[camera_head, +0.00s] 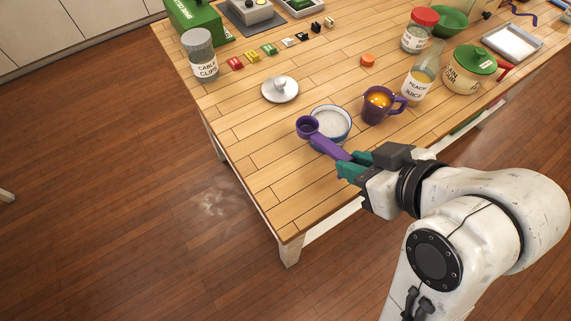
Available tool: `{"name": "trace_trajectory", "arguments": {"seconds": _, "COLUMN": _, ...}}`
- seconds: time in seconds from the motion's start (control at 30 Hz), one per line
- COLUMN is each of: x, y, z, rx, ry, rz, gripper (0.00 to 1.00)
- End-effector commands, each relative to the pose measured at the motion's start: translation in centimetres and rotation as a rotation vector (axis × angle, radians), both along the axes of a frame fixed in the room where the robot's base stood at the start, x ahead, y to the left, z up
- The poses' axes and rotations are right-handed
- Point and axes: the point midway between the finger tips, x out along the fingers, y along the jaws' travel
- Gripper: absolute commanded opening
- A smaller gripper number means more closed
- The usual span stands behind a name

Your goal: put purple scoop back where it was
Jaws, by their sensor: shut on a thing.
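The purple scoop (329,147) is held by its handle, with its round cup end pointing up and left in the picture. My gripper (349,167), with teal fingers, is shut on the handle's near end. The scoop's cup shows at the left side of a blue-rimmed bowl (347,112) with white contents, and the handle crosses in front of the bowl. I cannot tell whether the scoop touches the bowl or hangs above it. A round white lid with a knob (280,89) lies on the table behind and left of the bowl.
A purple cup of orange liquid (379,105) stands close right of the bowl. A peach juice bottle (418,84) and a cream pot with green lid (469,69) stand farther right. A cable clips jar (201,55) stands back left. The wooden table (262,160) is clear at front left.

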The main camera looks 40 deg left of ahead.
Motion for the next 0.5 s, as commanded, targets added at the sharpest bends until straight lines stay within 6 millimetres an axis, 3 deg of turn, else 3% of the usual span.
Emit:
{"name": "trace_trajectory", "arguments": {"seconds": 0.27, "x": -1.5, "y": 6.3, "z": -2.9, "rx": -0.003, "ry": 0.003, "rz": 0.004, "gripper": 0.0}}
{"name": "trace_trajectory", "arguments": {"seconds": 0.5, "x": -2.0, "y": 9.1, "z": -6.8, "rx": -0.002, "ry": 0.002, "rz": -0.001, "gripper": 0.0}}
